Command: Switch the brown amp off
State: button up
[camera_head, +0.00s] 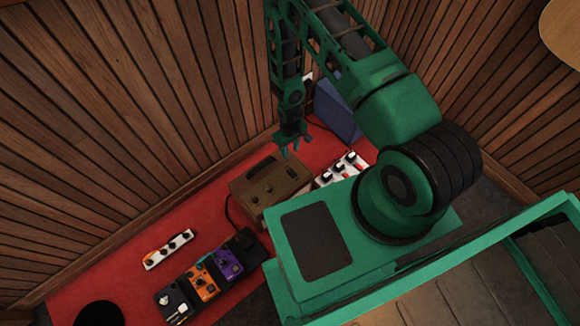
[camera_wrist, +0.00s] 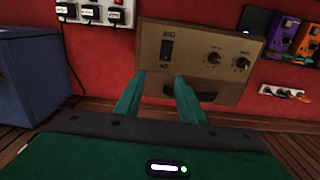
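The brown amp (camera_head: 275,190) sits on the red carpet, with its control panel facing up. In the wrist view, the amp's panel (camera_wrist: 200,75) carries a dark rectangular switch (camera_wrist: 166,51) at the left and two round knobs (camera_wrist: 214,57) at the right. There are small pale marks above and below the switch, too blurred to read. A black handle (camera_wrist: 190,93) lies partly behind a finger. My gripper (camera_head: 287,147) is just beyond the amp's far edge in the head view. Its two fingers (camera_wrist: 160,75) are apart, with nothing between them, close below the switch in the wrist view.
A blue box (camera_head: 337,108) stands behind the amp. A white power strip with plugs (camera_head: 340,168) is to its right. Purple (camera_head: 229,262) and orange (camera_head: 202,284) pedals lie in front, with another white strip (camera_head: 168,250) at left. Wooden slat walls close in the corner.

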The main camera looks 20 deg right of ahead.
aim_at(289, 169)
jog(key=f, duration=0.8)
jog(key=s+f, duration=0.1)
jog(key=f, duration=0.3)
jog(key=shift+a+f, duration=0.4)
jog(key=shift+c, duration=0.6)
